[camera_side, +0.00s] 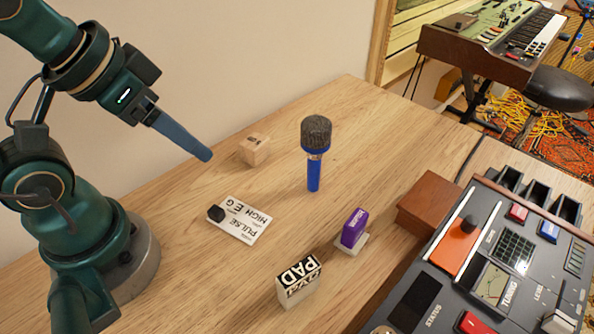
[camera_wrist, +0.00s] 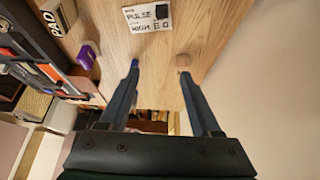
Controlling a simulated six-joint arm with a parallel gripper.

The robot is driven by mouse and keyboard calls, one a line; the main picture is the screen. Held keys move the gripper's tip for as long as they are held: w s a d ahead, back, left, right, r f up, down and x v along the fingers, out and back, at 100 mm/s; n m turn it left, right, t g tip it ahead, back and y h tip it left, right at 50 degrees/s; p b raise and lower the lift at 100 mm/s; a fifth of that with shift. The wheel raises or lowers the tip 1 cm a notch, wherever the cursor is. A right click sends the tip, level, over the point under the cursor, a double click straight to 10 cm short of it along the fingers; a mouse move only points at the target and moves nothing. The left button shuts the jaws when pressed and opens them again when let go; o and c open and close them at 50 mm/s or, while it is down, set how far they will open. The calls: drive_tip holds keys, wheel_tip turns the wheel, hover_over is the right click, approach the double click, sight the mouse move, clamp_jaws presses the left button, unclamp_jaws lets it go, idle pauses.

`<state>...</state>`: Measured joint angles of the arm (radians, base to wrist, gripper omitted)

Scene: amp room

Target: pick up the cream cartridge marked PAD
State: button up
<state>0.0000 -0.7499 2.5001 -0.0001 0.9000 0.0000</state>
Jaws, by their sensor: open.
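The cream cartridge marked PAD (camera_side: 297,289) stands upright on the wooden table at the front middle of the side view, its black lettered label facing up. In the wrist view the PAD cartridge (camera_wrist: 53,22) shows at the upper left, partly cut off by the edge. My gripper (camera_side: 207,155) is raised above the table at the back left, well away from the cartridge. In the wrist view my gripper (camera_wrist: 160,72) has its two fingers spread apart with nothing held between them.
A purple cartridge (camera_side: 354,228) stands right of PAD. A control console (camera_side: 420,300) fills the right. Table left of PAD is clear.

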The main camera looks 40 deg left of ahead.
drive_tip(key=o, duration=0.4)
drive_tip(key=shift+c, duration=0.2)
